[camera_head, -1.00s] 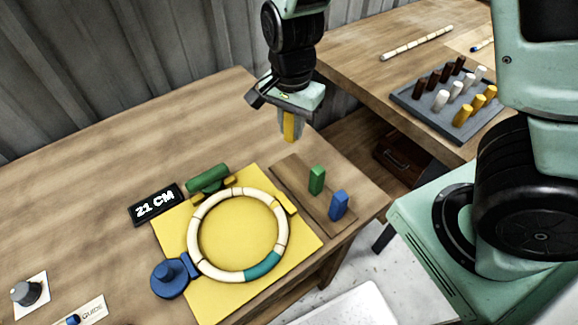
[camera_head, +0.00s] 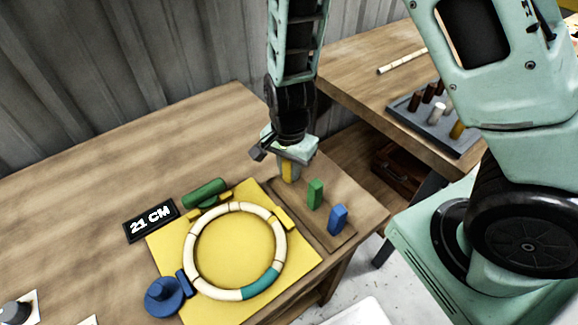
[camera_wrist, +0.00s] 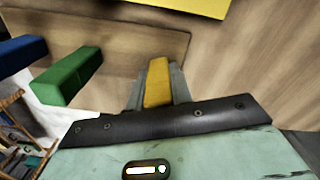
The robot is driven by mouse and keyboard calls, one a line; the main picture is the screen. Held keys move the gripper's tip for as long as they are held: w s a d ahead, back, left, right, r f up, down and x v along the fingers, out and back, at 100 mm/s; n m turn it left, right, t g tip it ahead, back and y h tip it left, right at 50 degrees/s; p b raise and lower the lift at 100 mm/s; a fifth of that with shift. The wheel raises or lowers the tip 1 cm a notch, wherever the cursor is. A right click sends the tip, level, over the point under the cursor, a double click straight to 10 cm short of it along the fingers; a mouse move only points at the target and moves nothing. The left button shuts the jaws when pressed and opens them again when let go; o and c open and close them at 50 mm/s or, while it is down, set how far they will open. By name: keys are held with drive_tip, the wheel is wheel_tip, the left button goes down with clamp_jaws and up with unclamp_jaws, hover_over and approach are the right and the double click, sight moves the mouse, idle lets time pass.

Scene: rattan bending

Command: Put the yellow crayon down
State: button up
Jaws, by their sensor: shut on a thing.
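The yellow crayon (camera_head: 287,170) is a short yellow block, upright between my gripper's fingers. My gripper (camera_head: 289,176) is shut on it, above or at the back end of the brown wooden tray (camera_head: 325,233). In the wrist view the yellow crayon (camera_wrist: 157,82) shows between the grey fingers (camera_wrist: 156,92), over the edge of the brown tray (camera_wrist: 120,45). I cannot tell whether its lower end touches the tray. A green crayon (camera_head: 315,194) and a blue crayon (camera_head: 338,219) stand upright on the tray, in front of my gripper.
A yellow board (camera_head: 235,245) carries a cream ring (camera_head: 193,221) with a teal section, left of the tray. A green cylinder (camera_head: 205,193), a blue knob (camera_head: 163,297) and a "21 CM" sign (camera_head: 151,221) are near it. A second table (camera_head: 365,80) holds a peg rack (camera_head: 420,115).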

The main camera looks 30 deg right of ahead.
drive_tip(key=shift+f, duration=0.2)
drive_tip(key=o, duration=0.8)
drive_tip(key=shift+r, duration=0.1)
wheel_tip(320, 180, up, 12)
drive_tip(key=shift+p, duration=0.8)
drive_tip(key=s+a+r+n, duration=0.2)
drive_tip(key=s+n, duration=0.3)
drive_tip(key=n, duration=0.1)
drive_tip(key=s+a+r+n, duration=0.2)
drive_tip(key=s+r+n, duration=0.1)
drive_tip(key=s+n, duration=0.3)
drive_tip(key=s+a+r+n, duration=0.2)
drive_tip(key=s+r+n, duration=0.1)
drive_tip(key=s+n, duration=0.3)
drive_tip(key=shift+a+r+n+y, duration=0.15)
drive_tip(key=shift+r+n+y, duration=0.15)
drive_tip(key=shift+n, duration=0.2)
